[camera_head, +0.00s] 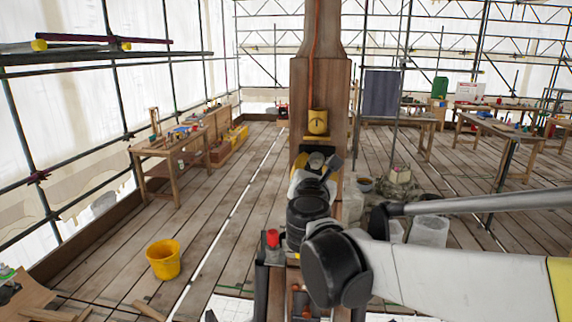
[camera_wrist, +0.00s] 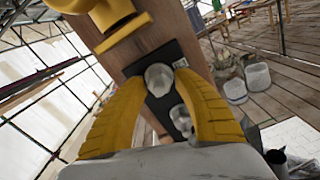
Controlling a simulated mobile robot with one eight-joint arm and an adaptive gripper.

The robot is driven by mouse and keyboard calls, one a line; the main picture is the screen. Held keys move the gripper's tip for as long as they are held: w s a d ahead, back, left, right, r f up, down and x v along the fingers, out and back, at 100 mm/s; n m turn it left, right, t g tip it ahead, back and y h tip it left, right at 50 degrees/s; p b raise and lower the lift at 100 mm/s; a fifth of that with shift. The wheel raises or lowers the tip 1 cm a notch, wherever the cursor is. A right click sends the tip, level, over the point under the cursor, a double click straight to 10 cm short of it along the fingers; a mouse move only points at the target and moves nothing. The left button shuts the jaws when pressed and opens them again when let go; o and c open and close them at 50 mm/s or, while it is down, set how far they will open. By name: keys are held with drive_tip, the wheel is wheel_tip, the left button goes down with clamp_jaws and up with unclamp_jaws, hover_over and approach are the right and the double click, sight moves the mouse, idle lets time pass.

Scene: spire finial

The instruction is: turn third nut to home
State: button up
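In the wrist view a dark plate (camera_wrist: 188,52) is fixed to a wooden post (camera_wrist: 128,66). A grey rounded nut (camera_wrist: 158,80) sits on the plate. A second grey nut (camera_wrist: 181,118) is lower on it, partly hidden by my right finger. My gripper (camera_wrist: 160,82) has two yellow fingers spread apart, one on each side of the upper nut. Narrow gaps seem to show beside that nut; contact is not clear. In the head view my gripper (camera_head: 315,165) is at the post's dark plate (camera_head: 318,150), and my arm hides most of the nuts.
A yellow gauge-like device (camera_head: 317,122) sits on the post just above the plate. A yellow bucket (camera_head: 163,259) stands on the planks at left. Workbenches stand left (camera_head: 170,152) and right (camera_head: 400,121). Pale containers (camera_head: 430,231) stand right of the post.

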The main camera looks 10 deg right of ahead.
clamp_jaws()
drive_tip(key=shift+m, duration=0.4)
drive_tip(key=m+b, duration=0.1)
drive_tip(key=m, duration=0.4)
drive_tip(key=shift+a+r+m, duration=0.1)
drive_tip(key=shift+m, duration=0.3)
drive_tip(key=m+b, duration=0.1)
drive_tip(key=m, duration=0.6)
drive_tip(key=shift+r, duration=0.2)
drive_tip(key=m, duration=0.3)
drive_tip(key=shift+m, duration=0.4)
drive_tip(key=m, duration=0.3)
drive_tip(key=shift+r+m+b, duration=0.15)
drive_tip(key=shift+m+b, duration=0.15)
drive_tip(key=m, duration=0.6)
drive_tip(key=shift+r, duration=0.1)
drive_tip(key=shift+m, duration=0.4)
